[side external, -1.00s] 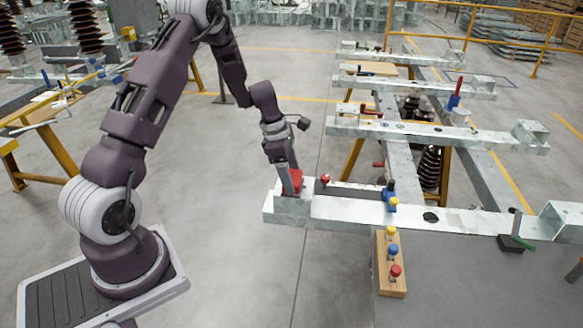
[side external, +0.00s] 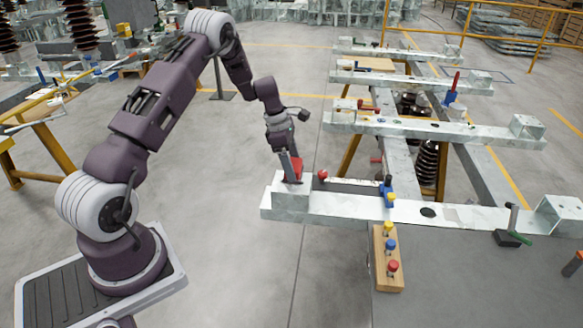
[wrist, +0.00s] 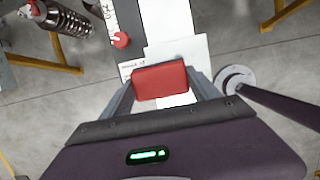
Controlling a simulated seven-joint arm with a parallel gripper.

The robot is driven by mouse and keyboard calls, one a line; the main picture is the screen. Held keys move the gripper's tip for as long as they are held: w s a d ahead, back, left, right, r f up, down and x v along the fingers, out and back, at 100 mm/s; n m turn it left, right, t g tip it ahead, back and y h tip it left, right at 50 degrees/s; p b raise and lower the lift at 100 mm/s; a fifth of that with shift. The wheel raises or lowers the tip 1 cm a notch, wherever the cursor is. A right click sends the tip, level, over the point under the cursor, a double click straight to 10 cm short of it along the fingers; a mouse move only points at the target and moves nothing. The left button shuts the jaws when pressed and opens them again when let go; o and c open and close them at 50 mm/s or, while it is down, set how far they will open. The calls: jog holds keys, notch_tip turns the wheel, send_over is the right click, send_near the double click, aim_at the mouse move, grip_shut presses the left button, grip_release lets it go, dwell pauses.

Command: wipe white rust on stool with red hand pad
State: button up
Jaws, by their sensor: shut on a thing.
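The red hand pad (side external: 294,169) is held in my gripper (side external: 291,176), which is shut on it. In the wrist view the red pad (wrist: 160,80) spans the gap between the two fingers of my gripper (wrist: 162,88). Below it is the stool (side external: 291,198), a pale grey raised metal block at the left end of the near beam. The pad is at the stool's top; I cannot tell whether it touches. The wrist view shows bright whitish metal (wrist: 172,48) beyond the pad. The pad hides part of the top, and I cannot make out the white rust's outline.
The galvanized beam (side external: 345,211) runs right from the stool. A wooden block with coloured knobs (side external: 388,276) lies on the grey table (side external: 470,285). The floor left of the stool is clear.

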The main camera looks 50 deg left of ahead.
jog(key=s+d, duration=0.4)
jog(key=shift+s+d, duration=0.25)
jog(key=shift+d, duration=0.05)
jog(key=shift+s+d, duration=0.1)
jog(key=shift+s, duration=0.1)
notch_tip(320, 180, up, 8)
jog(key=shift+r, duration=0.15)
dwell(0.3)
dwell(0.4)
